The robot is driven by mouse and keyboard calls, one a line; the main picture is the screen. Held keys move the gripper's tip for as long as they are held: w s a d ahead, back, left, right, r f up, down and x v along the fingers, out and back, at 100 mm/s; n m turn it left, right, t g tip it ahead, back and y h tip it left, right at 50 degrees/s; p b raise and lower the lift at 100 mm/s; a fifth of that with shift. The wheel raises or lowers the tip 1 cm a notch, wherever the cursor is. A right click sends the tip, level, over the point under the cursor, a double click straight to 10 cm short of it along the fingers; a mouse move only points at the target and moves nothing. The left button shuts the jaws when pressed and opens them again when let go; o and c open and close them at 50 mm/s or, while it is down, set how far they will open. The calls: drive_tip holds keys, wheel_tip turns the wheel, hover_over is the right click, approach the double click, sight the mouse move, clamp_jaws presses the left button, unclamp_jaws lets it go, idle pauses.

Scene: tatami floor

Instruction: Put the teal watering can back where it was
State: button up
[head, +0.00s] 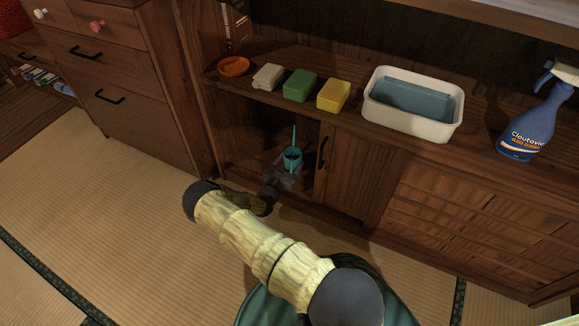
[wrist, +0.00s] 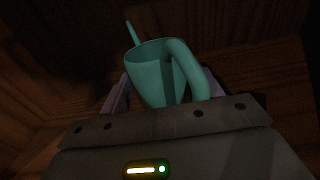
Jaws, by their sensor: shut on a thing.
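The teal watering can (head: 292,158) is inside the dark open compartment of the wooden cabinet, under the shelf. It also shows close up in the wrist view (wrist: 155,75), with its handle to the right and thin spout to the upper left. My gripper (head: 285,170) reaches into the compartment and is shut on the can. In the wrist view its purple-grey fingers (wrist: 165,95) lie on both sides of the can. The can looks roughly upright. Its base is hidden, so I cannot tell whether it touches the compartment floor.
A cabinet door (head: 353,178) stands right of the opening. Above, the shelf holds an orange dish (head: 234,66), a pale block (head: 268,76), a green block (head: 300,85), a yellow block (head: 333,95), a white tub (head: 410,126) and a spray bottle (head: 538,120). Tatami at left is clear.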

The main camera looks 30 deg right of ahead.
drive_tip(key=o, duration=1.2)
drive_tip(key=shift+s, duration=0.1)
drive_tip(key=shift+c, duration=0.2)
drive_tip(key=shift+r, duration=0.15)
drive_tip(key=shift+s+a+p, duration=0.2)
drive_tip(key=shift+a+p, duration=0.1)
drive_tip(key=shift+p, duration=0.05)
drive_tip(key=p+v, duration=0.5)
drive_tip(key=v, duration=0.6)
drive_tip(key=shift+a, duration=0.15)
